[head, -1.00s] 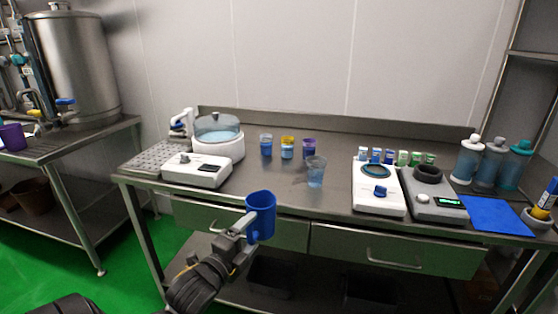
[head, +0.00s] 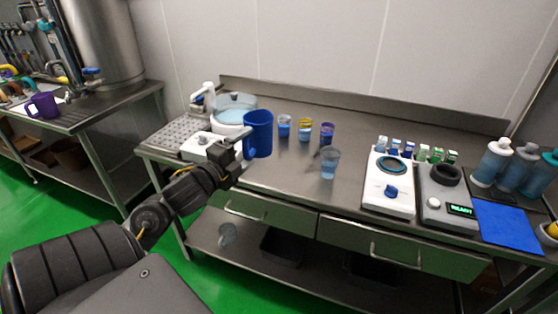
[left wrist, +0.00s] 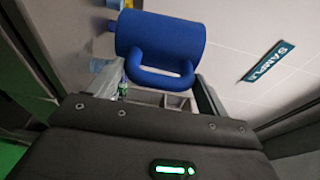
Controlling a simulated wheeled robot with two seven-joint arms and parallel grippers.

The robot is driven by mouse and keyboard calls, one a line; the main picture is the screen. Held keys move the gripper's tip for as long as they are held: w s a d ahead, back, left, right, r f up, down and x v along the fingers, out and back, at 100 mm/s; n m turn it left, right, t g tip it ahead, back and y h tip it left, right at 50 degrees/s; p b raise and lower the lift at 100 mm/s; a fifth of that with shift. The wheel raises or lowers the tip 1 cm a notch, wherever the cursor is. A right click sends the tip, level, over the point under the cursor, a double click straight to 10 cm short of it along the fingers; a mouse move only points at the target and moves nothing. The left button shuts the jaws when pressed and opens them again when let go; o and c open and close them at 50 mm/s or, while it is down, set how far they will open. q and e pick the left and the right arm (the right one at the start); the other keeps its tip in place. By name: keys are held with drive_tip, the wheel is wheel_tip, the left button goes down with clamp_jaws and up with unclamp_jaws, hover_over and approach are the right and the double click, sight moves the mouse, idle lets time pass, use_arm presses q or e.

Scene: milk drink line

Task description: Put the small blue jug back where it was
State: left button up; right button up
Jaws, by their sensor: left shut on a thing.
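The small blue jug (head: 257,136) is upright in the head view, seen in front of the left part of the steel bench. My left gripper (head: 240,153) is shut on its handle side and holds it up. The jug overlaps the white domed bath (head: 233,112) in the picture and hides part of the bench. Whether it touches the bench cannot be told, but it looks raised. My right gripper is not in view.
A perforated tray (head: 178,137) and a white device (head: 205,147) are at the bench's left. Several cups, including a clear one (head: 329,162), stand mid-bench. A purple jug (head: 43,105) stands on the left table.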

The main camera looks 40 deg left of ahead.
sight(256, 150)
use_arm(q)
drive_tip(key=w+f, duration=0.1)
drive_tip(key=w, duration=0.1)
drive_tip(key=w+a+f, duration=0.1)
drive_tip(key=w, duration=0.2)
drive_tip(key=w+f, duration=0.1)
drive_tip(key=w, duration=0.2)
drive_tip(key=shift+a+f, duration=0.15)
drive_tip(key=shift+w+a+f, duration=0.2)
drive_tip(key=shift+w+f, duration=0.7)
drive_tip(key=shift+f, duration=0.15)
drive_tip(key=shift+w+a+f, duration=0.15)
drive_tip(key=shift+w+f, duration=0.7)
drive_tip(key=shift+f, duration=0.2)
drive_tip(key=shift+w+a+f, duration=0.2)
drive_tip(key=shift+w+f, duration=0.7)
drive_tip(key=shift+f, duration=0.15)
wheel_tip(256, 150, down, 3)
drive_tip(key=shift+r+p, duration=0.1)
drive_tip(key=shift+p, duration=0.45)
drive_tip(key=shift+f, duration=0.2)
drive_tip(key=shift+f, duration=0.2)
drive_tip(key=o, duration=1.1)
